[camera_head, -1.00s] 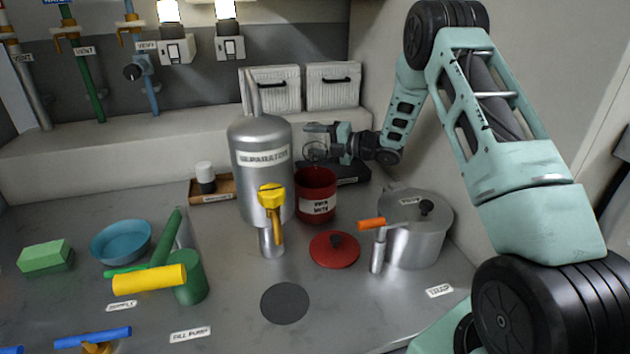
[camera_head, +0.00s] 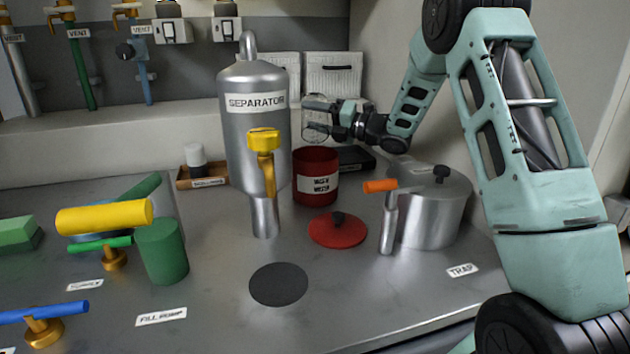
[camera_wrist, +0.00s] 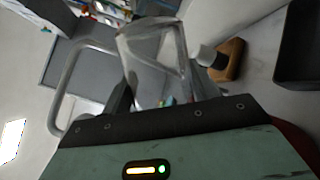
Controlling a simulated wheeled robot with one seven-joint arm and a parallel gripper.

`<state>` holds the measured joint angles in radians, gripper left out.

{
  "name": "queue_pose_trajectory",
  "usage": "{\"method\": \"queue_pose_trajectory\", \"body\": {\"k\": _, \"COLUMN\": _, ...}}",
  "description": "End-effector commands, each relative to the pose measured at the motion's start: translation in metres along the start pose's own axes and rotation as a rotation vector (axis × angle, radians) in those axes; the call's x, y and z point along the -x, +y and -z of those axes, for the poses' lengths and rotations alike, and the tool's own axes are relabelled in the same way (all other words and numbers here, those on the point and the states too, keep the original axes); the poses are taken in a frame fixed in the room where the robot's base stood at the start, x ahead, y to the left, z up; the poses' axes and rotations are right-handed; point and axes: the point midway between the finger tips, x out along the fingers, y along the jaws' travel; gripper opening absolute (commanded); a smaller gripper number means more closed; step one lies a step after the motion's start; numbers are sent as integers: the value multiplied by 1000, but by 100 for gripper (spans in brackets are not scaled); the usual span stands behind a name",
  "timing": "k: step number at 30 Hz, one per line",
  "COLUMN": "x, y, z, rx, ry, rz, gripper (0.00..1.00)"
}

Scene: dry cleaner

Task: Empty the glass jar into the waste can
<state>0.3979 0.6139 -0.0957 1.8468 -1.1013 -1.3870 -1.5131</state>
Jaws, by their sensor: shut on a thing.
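My gripper (camera_head: 338,117) is shut on the clear glass jar (camera_head: 316,122) and holds it in the air just above the waste can. In the wrist view the jar (camera_wrist: 154,50) is seen close up between the dark fingers and looks tilted; I cannot make out any contents. The waste can (camera_head: 316,190) is a red open can with a white label, standing right of the separator. Its red lid (camera_head: 337,231) with a dark knob lies on the counter in front of it.
The tall metal separator (camera_head: 253,130) with a yellow-handled valve (camera_head: 264,150) stands just left of the can. A metal trap pot (camera_head: 432,215) with an orange handle stands at right. A black tray (camera_head: 356,159) lies behind. The front counter has a dark flat disc (camera_head: 278,284).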

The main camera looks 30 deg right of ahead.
Motion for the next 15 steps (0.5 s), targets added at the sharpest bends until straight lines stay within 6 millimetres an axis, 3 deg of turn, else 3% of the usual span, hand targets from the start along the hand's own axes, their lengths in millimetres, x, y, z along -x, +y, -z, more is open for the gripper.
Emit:
{"method": "queue_pose_trajectory", "body": {"k": 1, "x": 2, "y": -11, "z": 10, "rx": 33, "ry": -6, "rz": -16, "gripper": 30}}
{"method": "queue_pose_trajectory", "body": {"k": 15, "x": 8, "y": 20, "z": 11, "rx": 312, "ry": -52, "rz": -133, "gripper": 30}}
